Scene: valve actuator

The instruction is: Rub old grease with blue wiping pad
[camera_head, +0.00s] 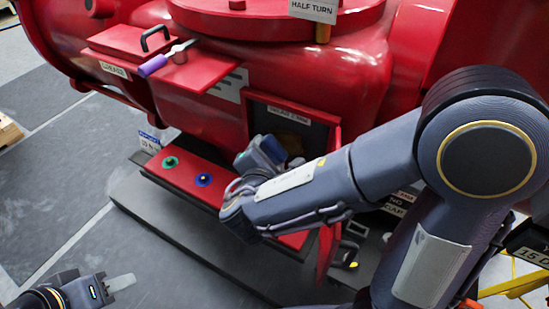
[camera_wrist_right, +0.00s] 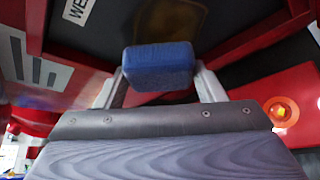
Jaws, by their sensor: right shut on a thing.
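The blue wiping pad (camera_wrist_right: 160,68) is held between the two fingers of my right gripper (camera_wrist_right: 162,88) in the right wrist view. In the head view my right gripper (camera_head: 282,152) is at the open compartment (camera_head: 318,130) in the red valve body, and the pad cannot be made out clearly there. The old grease (camera_wrist_right: 172,18) is a brownish patch on the dark surface behind the pad in the wrist view. The pad overlaps its lower edge; whether they touch cannot be told. My left gripper (camera_head: 118,285) is low at the left, away from the valve; its finger gap is unclear.
The open red door (camera_head: 329,250) hangs beside my right forearm. A red ledge holds a green knob (camera_head: 170,162) and a blue knob (camera_head: 203,180). A purple-handled tool (camera_head: 153,65) lies near a black-handled red lid (camera_head: 130,42).

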